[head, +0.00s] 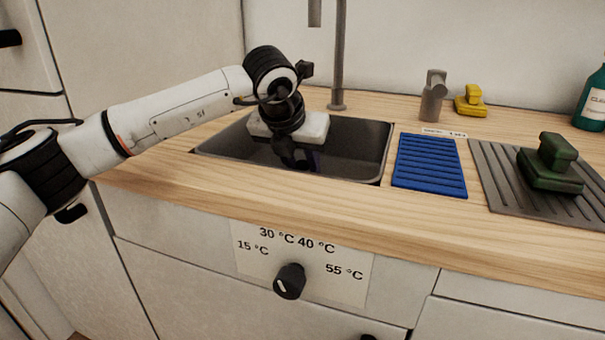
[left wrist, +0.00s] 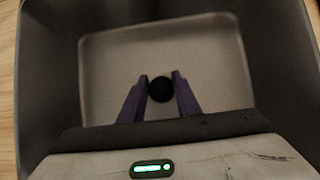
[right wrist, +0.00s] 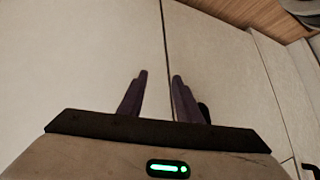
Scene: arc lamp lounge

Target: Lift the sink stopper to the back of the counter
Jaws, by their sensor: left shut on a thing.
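The sink stopper (left wrist: 160,89) shows in the left wrist view as a small black round piece between the fingertips of my left gripper (left wrist: 159,78). That gripper is shut on it. In the head view my left gripper (head: 296,160) reaches down into the dark sink (head: 355,145), and its body and arm hide the stopper. I cannot tell whether the stopper touches the sink floor. My right gripper (right wrist: 160,75) is open and empty, in front of a pale cabinet face in the right wrist view. The wooden counter (head: 365,210) surrounds the sink.
A faucet (head: 338,60) rises behind the sink, with a grey dispenser (head: 433,95), yellow object (head: 470,101) and teal bottle (head: 591,100) to its right. A blue ribbed mat (head: 430,165) and grey drainer (head: 505,190) with a green block (head: 552,165) lie right. A knob (head: 289,281) is below.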

